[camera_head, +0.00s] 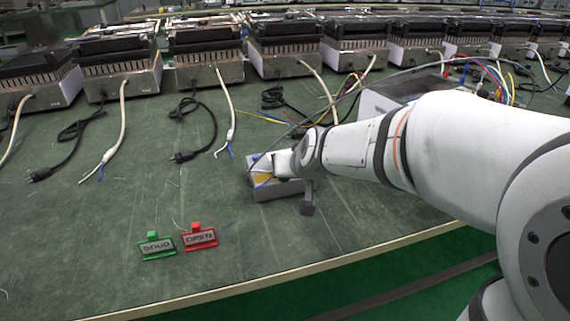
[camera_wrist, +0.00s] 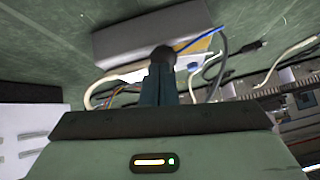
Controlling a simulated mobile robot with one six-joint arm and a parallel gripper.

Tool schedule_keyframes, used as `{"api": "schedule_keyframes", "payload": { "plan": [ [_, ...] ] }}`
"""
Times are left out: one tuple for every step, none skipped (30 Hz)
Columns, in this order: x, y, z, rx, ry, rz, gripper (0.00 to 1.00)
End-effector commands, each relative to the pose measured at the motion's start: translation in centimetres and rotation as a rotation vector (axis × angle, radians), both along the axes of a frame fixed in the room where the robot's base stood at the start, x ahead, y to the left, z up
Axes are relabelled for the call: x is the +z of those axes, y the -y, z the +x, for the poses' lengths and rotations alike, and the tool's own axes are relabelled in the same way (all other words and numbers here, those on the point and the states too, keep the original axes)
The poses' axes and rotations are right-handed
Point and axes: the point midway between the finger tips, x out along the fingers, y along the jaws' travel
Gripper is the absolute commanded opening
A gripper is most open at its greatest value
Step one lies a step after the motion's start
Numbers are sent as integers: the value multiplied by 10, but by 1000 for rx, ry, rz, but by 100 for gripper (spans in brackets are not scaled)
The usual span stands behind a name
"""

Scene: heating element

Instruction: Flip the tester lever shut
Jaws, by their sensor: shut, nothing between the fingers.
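The tester is a low grey box (camera_head: 277,190) on the green bench, partly covered by my arm in the head view. In the wrist view its grey side (camera_wrist: 135,35) spans the top. A blue wire and a yellowish patch show at its open side. My gripper (camera_wrist: 160,70) is shut and empty, its fingertips close to the box at a small black rounded part (camera_wrist: 162,56), perhaps the lever's end. I cannot tell whether they touch. In the head view a dark grey upright piece (camera_head: 307,198) stands at the box's right end; I cannot tell whether it is the lever.
A green tag (camera_head: 157,246) and a red tag marked OPEN (camera_head: 200,237) stand on the bench at front left. Several heater units (camera_head: 208,55) line the back, with cords trailing forward. Coloured wires lie behind my arm. The bench's front edge is close by.

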Motion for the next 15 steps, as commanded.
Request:
{"api": "schedule_keyframes", "payload": {
  "plan": [
    [-5, 0, -1, 1, 0, 0, 0],
    [-6, 0, -1, 1, 0, 0, 0],
    [-7, 0, -2, 1, 0, 0, 0],
    [-8, 0, -2, 2, -1, 0, 0],
    [-9, 0, -3, 2, -1, 0, 0],
    [-10, 0, -3, 2, -2, 0, 0],
    [-10, 0, -3, 2, -2, -1, 0],
    [-11, 0, -3, 3, -2, -1, 0],
    [-12, 0, -4, 3, -3, 0, 0],
    [-12, 0, -4, 3, -3, 0, 0],
    [-12, -1, -4, 4, -4, -1, 0],
    [-13, -1, -4, 4, -5, -1, 0],
    [-13, -1, -5, 4, -6, -1, 0],
    [-13, -1, -5, 4, -7, -1, 0],
    [-14, -1, -5, 5, -7, -2, 0]
  ]
}}
